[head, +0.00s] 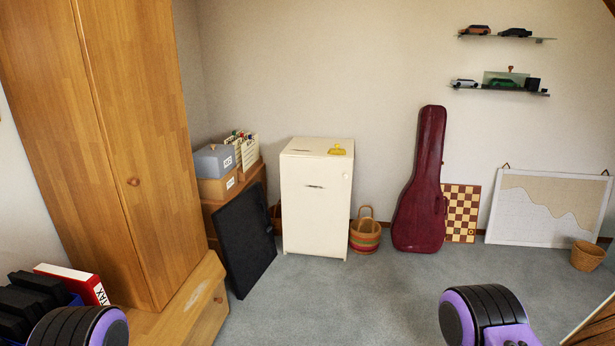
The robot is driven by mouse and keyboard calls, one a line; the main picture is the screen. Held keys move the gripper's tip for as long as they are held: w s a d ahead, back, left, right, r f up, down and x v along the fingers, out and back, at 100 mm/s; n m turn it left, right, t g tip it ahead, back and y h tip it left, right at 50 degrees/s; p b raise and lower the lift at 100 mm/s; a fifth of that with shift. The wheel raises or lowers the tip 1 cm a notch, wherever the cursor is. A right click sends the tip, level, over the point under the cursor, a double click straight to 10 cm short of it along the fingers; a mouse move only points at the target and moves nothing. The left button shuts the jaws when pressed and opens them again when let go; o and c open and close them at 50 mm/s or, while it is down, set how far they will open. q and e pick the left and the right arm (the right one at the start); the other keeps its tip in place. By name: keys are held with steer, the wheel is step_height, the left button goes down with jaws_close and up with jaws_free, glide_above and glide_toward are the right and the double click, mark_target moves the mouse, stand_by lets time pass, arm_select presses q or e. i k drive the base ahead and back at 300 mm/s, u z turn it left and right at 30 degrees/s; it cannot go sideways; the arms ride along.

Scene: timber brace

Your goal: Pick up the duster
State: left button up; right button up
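A small yellow item (337,150), which looks like the duster, lies on top of a white cabinet (316,205) near its right front edge. It is too small in the picture to make out its exact shape. The cabinet stands on the floor against the back wall. Purple and black parts of my two arms show at the bottom left and bottom right edges, well short of the cabinet. Neither of my grippers is in view.
A wooden wardrobe (110,130) fills the left, with a black panel (244,238) leaning beyond it. A basket (365,236), dark red instrument case (420,185), chessboard (461,212) and framed board (545,208) stand right of the cabinet. Grey carpet (345,300) before the cabinet is clear.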

mark_target(332, 151)
steer(key=z, duration=0.4)
steer(key=i, duration=2.5)
steer(key=u, duration=0.05)
